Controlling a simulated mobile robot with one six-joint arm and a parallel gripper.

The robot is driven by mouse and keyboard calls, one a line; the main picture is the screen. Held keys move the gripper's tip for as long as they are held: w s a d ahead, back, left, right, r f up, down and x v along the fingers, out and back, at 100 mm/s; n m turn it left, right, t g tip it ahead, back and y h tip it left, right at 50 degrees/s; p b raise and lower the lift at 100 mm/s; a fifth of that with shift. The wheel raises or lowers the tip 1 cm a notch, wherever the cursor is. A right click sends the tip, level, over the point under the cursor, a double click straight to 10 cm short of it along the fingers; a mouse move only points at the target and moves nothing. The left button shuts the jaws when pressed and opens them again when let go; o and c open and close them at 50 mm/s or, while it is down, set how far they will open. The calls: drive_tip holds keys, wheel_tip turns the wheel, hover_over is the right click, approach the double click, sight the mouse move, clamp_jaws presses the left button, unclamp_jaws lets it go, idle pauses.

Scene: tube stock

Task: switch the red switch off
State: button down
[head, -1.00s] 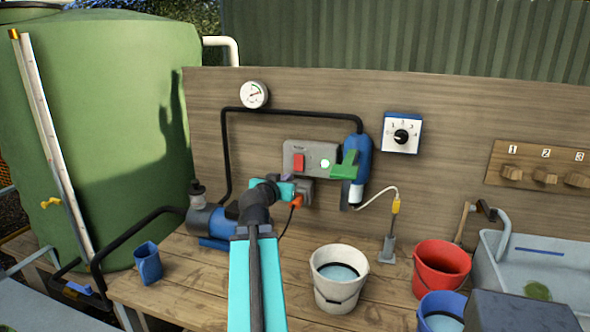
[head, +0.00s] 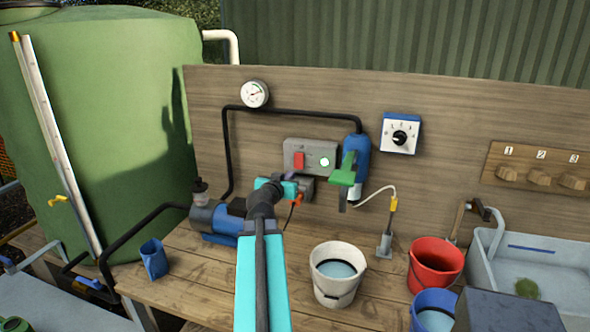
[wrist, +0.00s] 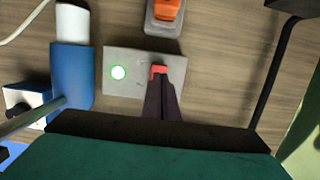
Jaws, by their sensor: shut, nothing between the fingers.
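The red switch (head: 299,160) sits on a grey switch box (head: 310,148) fixed to the wooden back panel. A round green lamp (head: 324,161) on the same box is lit. My gripper (head: 291,176) is shut and empty, just below the red switch in the head view. In the wrist view, my dark fingertips (wrist: 160,82) overlap the lower part of the red switch (wrist: 159,69) and hide some of it. I cannot tell whether they touch it. The lit lamp (wrist: 118,73) also shows there, left of the fingers.
A grey socket with an orange plug (wrist: 166,8) is near the box. A black pipe (head: 290,110) runs above. Buckets, including a white one (head: 338,290), stand on the bench.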

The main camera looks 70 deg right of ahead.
sight(298, 169)
drive_tip(key=d, duration=0.1)
drive_tip(key=d+p, duration=0.1)
drive_tip(key=d, duration=0.1)
drive_tip(key=d+p, duration=0.1)
drive_tip(key=d, duration=0.1)
drive_tip(key=shift+w+f, duration=0.15)
drive_tip(key=shift+f, duration=0.25)
drive_tip(key=shift+d+f+p, duration=0.25)
drive_tip(key=shift+d+p, duration=0.1)
drive_tip(key=shift+d, duration=0.5)
drive_tip(key=shift+f, duration=0.1)
